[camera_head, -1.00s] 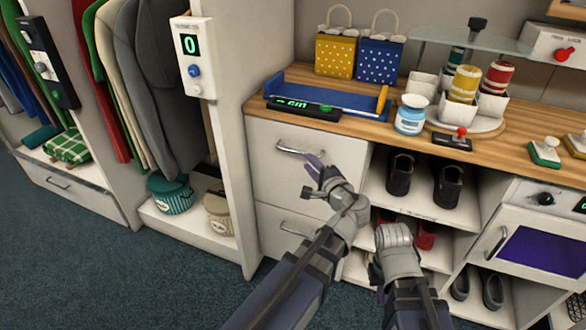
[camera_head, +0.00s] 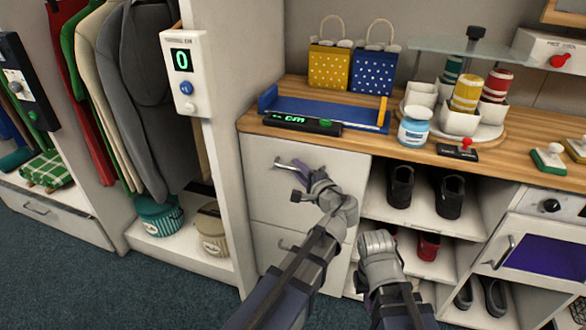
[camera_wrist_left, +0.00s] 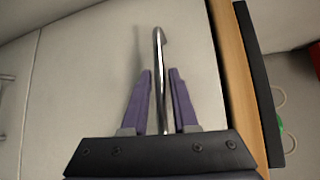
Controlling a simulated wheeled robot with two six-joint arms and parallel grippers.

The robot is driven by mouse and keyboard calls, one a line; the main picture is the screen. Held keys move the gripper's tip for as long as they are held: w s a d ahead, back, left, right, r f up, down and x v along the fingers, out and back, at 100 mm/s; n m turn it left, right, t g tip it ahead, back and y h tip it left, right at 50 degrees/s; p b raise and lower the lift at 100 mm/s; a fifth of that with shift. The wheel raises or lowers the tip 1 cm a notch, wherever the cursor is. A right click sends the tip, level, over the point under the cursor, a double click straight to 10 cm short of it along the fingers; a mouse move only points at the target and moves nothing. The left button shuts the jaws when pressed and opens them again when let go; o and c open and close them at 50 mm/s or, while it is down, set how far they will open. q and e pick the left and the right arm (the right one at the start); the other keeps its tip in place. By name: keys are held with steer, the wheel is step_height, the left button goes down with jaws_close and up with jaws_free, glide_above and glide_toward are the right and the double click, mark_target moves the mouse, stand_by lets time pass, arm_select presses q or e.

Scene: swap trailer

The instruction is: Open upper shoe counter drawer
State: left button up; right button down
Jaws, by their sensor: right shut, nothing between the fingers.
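The upper shoe counter drawer (camera_head: 270,195) is a white front under the wooden counter's left end. It looks shut. Its metal bar handle (camera_head: 285,163) runs across its upper part. My left gripper (camera_head: 300,177) is at this handle. In the left wrist view the open left gripper (camera_wrist_left: 160,95) has its two purple fingers on either side of the handle (camera_wrist_left: 160,70), with small gaps showing. My right gripper (camera_head: 367,299) is low in front of the shoe shelves, away from the drawer, shut and empty; its fingers are mostly hidden by its own wrist.
A lower drawer (camera_head: 262,235) is below, partly behind my left arm. On the counter (camera_head: 250,122) stand a blue tray (camera_head: 330,108) with a green display, a blue-labelled jar (camera_head: 414,127) and a carousel of spools. Open shelves with shoes (camera_head: 449,195) are to the right.

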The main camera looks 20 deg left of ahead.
arm_select(q)
steer(key=shift+d, duration=0.1)
steer(key=shift+c, duration=0.3)
jaws_close()
stand_by(0.9)
